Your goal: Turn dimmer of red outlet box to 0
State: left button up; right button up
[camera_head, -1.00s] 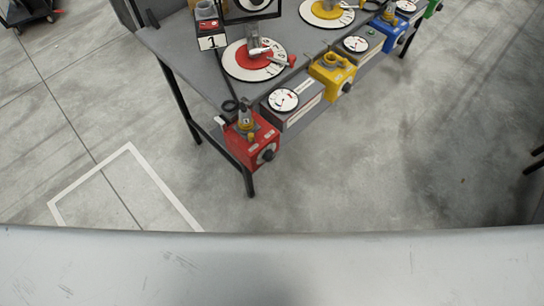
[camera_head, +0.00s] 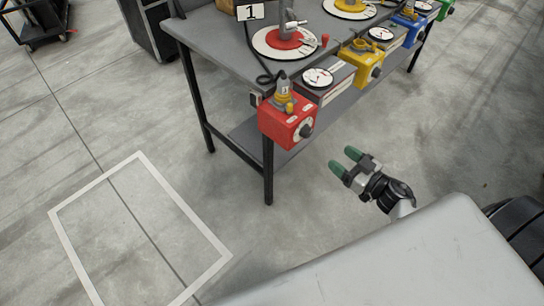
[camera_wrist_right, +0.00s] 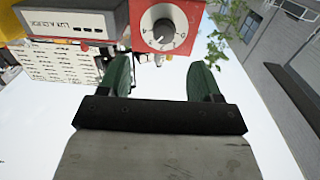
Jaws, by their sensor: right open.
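The red outlet box (camera_head: 278,124) hangs at the near corner of the grey table, with a grey and yellow plug on top. Its dark dimmer knob (camera_head: 306,130) is on the side facing right. My right gripper (camera_head: 343,160) has green fingers, is open and empty, and is apart from the box, to the right of and below the knob. In the right wrist view the knob (camera_wrist_right: 163,31) sits on a white scale on the red face (camera_wrist_right: 192,12), beyond the gap between the fingers (camera_wrist_right: 161,68). I cannot read its setting. My left gripper is out of view.
The grey table (camera_head: 205,38) carries a red dial disc (camera_head: 285,42) and a gauge box (camera_head: 333,92) beside the red box. A yellow outlet box (camera_head: 362,62) and a blue one (camera_head: 408,32) follow along the edge. The floor in front is clear.

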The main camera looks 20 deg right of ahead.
aim_at(309, 135)
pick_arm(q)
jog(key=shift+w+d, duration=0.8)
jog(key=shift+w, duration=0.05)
pick_arm(e)
jog(key=shift+n+y, duration=0.3)
jog(key=x, duration=1.1)
jog(key=shift+w+a+r, duration=0.1)
jog(key=shift+a+r, duration=0.1)
jog(key=shift+r, duration=0.2)
jog(key=shift+c, duration=0.3)
jog(key=c, duration=0.9)
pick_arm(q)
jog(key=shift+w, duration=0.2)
pick_arm(e)
jog(key=shift+o, duration=0.2)
